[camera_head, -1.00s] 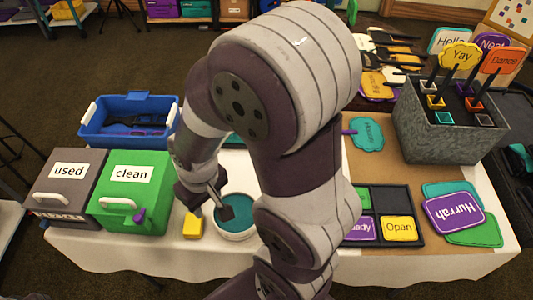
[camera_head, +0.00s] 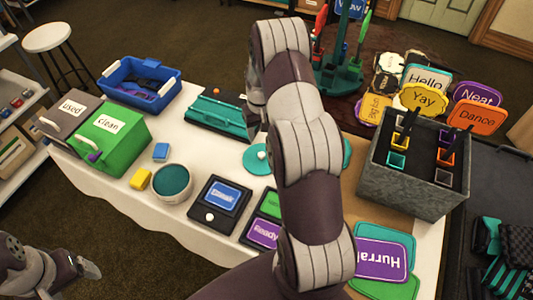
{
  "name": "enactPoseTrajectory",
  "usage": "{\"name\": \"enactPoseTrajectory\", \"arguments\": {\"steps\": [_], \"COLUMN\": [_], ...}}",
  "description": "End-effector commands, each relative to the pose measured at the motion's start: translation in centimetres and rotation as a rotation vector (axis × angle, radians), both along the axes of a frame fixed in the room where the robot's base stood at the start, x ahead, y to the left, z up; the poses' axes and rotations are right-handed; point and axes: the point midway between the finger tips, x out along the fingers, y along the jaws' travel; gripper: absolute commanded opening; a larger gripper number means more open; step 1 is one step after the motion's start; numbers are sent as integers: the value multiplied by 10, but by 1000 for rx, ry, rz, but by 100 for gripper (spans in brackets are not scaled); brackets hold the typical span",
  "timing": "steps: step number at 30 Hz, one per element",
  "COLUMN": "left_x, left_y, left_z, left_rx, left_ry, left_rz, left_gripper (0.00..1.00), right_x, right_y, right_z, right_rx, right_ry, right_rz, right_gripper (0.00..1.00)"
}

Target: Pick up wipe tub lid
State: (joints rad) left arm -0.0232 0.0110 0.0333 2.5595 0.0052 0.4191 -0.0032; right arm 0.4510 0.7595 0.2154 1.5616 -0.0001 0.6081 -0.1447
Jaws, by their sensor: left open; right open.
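A flat teal disc with a pale round knob, which looks like the wipe tub lid (camera_head: 251,164), lies on the white table; my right forearm covers its right side. The round white wipe tub (camera_head: 172,198) stands to its left, with teal showing inside its rim. My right arm rises across the middle and bends down behind itself near the lid. My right gripper is hidden behind that arm, so its contact with the lid cannot be told. My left gripper (camera_head: 90,267) is open and empty at the lower left, off the table's front edge, far from the lid.
Yellow (camera_head: 141,179) and blue (camera_head: 161,151) blocks sit beside the tub. A black pad with a blue card (camera_head: 222,195) lies in front of the lid. A teal tray (camera_head: 215,112) lies behind it. The green bin (camera_head: 122,150) and grey sign box (camera_head: 412,190) flank the area.

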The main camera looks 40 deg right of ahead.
Motion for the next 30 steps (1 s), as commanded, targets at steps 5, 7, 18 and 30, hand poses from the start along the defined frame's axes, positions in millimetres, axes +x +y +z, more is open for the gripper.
{"name": "enactPoseTrajectory", "arguments": {"steps": [5, 7, 18, 30], "left_x": [0, 0, 0, 0], "left_y": [0, 0, 0, 0], "left_z": [6, 7, 22, 21], "left_rx": [0, 0, 0, 0], "left_ry": [1, 1, 1, 1], "left_rz": [0, 0, 0, 0], "left_gripper": [78, 78, 78, 78], "right_x": [0, 0, 1, 1], "right_y": [1, 1, -6, -6], "right_z": [-40, -51, -105, -110], "right_rx": [1, 0, 0, -1], "right_ry": [2, 0, -1, -3], "right_rz": [1, 2, 3, 3], "right_gripper": [56, 56, 56, 7]}}
